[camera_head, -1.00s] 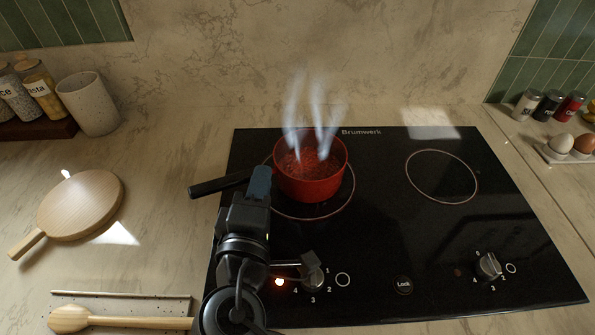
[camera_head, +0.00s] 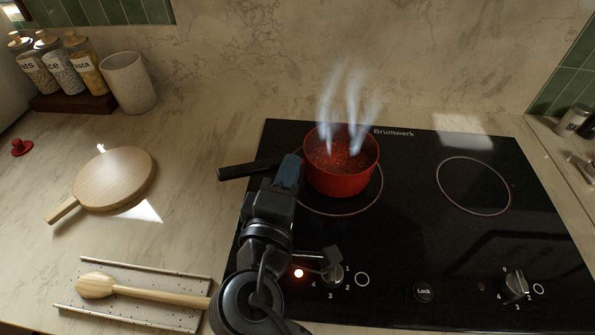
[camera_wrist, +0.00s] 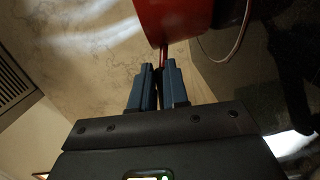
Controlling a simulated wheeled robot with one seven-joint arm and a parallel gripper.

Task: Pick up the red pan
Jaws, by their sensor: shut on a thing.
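The red pan (camera_head: 341,181) stands on the left ring of the black cooktop and gives off steam; its contents look like bubbling liquid. Its black handle (camera_head: 243,170) points left. My gripper (camera_head: 289,168) is at the handle, close to the pan's wall, and covers part of the handle. In the wrist view, the blue fingers of my gripper (camera_wrist: 159,84) are closed around the handle, with the red pan (camera_wrist: 172,18) just beyond them. I cannot tell any gap between the pan's base and the cooktop.
The cooktop (camera_head: 420,240) has a second, empty ring on the right and knobs in front, with a red light lit by the left knob. A round wooden board (camera_head: 115,178), a wooden spoon (camera_head: 140,291) on a speckled tray (camera_head: 180,318), jars (camera_head: 60,75) and a white cup (camera_head: 129,84) are left.

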